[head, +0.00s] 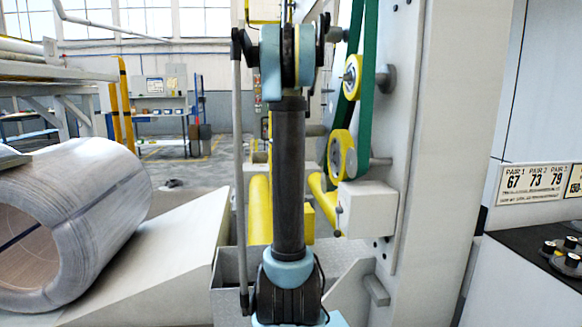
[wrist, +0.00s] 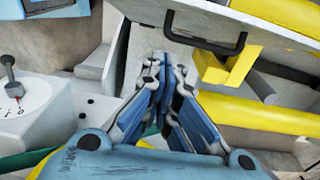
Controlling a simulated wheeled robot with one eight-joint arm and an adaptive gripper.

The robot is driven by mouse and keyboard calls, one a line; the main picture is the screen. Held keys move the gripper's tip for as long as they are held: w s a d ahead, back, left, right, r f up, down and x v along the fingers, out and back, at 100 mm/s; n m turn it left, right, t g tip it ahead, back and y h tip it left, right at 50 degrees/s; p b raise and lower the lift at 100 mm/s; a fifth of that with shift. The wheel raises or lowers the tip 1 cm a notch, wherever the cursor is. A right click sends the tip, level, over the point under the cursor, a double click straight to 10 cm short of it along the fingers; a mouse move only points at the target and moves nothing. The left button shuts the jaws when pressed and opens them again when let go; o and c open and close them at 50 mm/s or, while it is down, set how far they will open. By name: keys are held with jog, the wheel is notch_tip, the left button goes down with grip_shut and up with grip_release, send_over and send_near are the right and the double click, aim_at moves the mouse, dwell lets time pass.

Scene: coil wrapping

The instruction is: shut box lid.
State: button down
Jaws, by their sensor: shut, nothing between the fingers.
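In the wrist view, my gripper (wrist: 166,78) has blue-grey fingers close together, with nothing held between them. A pale panel (wrist: 190,14) with a black bar handle (wrist: 206,32) lies beyond the fingertips at the top of the picture. It looks like the box lid, but its hinge and how far it stands open cannot be told. The fingertips appear apart from the handle. In the head view, my arm stands upright in the middle, and the gripper cannot be made out. An open-topped grey metal box (head: 230,285) shows low behind the arm, partly hidden by it.
A large wrapped coil (head: 110,205) lies at the left beside a pale sloped ramp (head: 185,235). Yellow rollers and a green belt (head: 366,90) are on the machine column right of the arm. A control panel (head: 545,250) with knobs is at far right. Yellow bars (wrist: 250,112) cross the wrist view's right side.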

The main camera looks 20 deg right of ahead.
jog(key=f, duration=0.1)
jog(key=a+f, duration=0.1)
jog(key=f, duration=0.1)
jog(key=a+f, duration=0.1)
jog(key=shift+w+a+f, duration=0.15)
jog(key=shift+w+f, duration=0.1)
jog(key=shift+f, duration=0.1)
jog(key=shift+w+a+f, duration=0.1)
jog(key=shift+a+f, duration=0.1)
jog(key=shift+a, duration=0.45)
